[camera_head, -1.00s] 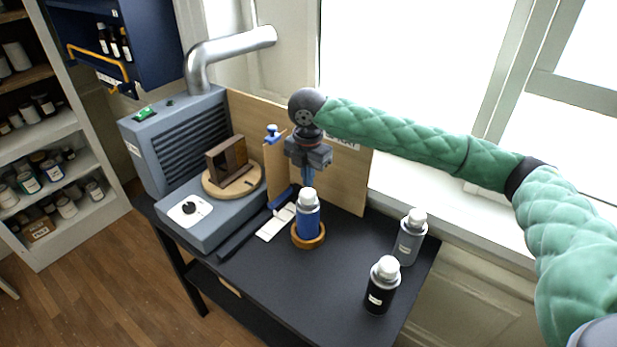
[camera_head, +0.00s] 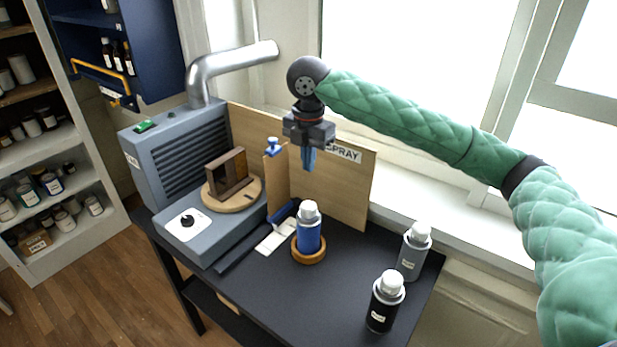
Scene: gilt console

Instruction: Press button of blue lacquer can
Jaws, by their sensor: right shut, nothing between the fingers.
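The blue lacquer can (camera_head: 308,236) stands upright in a round wooden ring (camera_head: 309,256) on the dark table. Its top is white or silver, and the button itself is too small to make out. My right gripper (camera_head: 309,168) hangs above the can with its blue fingers shut and pointing down. It looks empty, and a gap shows between the fingertips and the can's top. My left gripper is not in view.
A black can (camera_head: 384,302) and a grey can (camera_head: 413,251) stand at the table's right. A grey spray booth (camera_head: 180,150) with a wooden turntable (camera_head: 232,192) stands left. A wooden board marked SPRAY (camera_head: 350,190) stands behind. The table's front middle is clear.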

